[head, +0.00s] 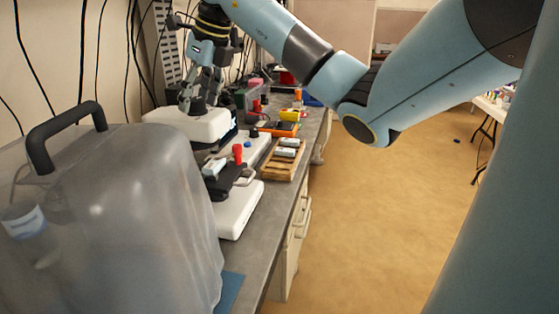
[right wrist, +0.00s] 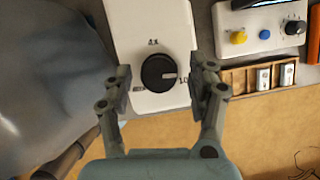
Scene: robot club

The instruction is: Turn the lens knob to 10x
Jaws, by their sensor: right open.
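The black round lens knob (right wrist: 154,72) sits on the white top of the microscope (right wrist: 140,18) in the right wrist view. Its white pointer mark faces right, towards a label beginning with 1 at the right edge. Other small labels stand above and at lower left, too small to read surely. My right gripper (right wrist: 162,88) is open, with one finger on each side of the knob and a gap visible around it. In the head view my right gripper (head: 197,101) is over the microscope's white head (head: 185,125). My left gripper is out of view.
A cloudy plastic cover with a black handle (head: 120,215) fills the near left. Cables hang along the wall.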

